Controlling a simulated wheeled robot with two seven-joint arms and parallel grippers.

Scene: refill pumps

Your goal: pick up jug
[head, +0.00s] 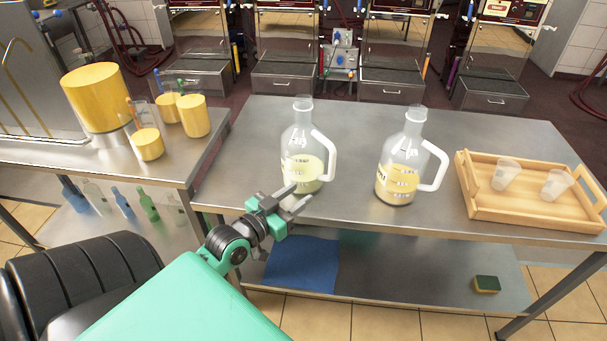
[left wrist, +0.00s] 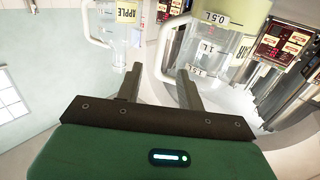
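Two clear jugs with white handles and pale yellow liquid stand upright on the steel table. The left jug (head: 302,150) is near the table's middle, and the right jug (head: 403,160) is to its right. My left gripper (head: 298,197) is in front of the left jug's lower part, with its fingers apart and nothing between them. In the left wrist view the fingers (left wrist: 158,85) are spread and empty. A jug with marking "0.5 L" (left wrist: 218,45) is close beyond the fingertips, and a jug labelled "APPLE" (left wrist: 122,35) is at upper left. My right gripper does not show.
A wooden tray (head: 515,214) with two clear cups (head: 506,174) is on the table's right. Yellow-filled containers (head: 95,95) stand on the left counter. A blue cloth (head: 302,264) and a sponge (head: 487,284) are on the lower shelf. The table behind the jugs is clear.

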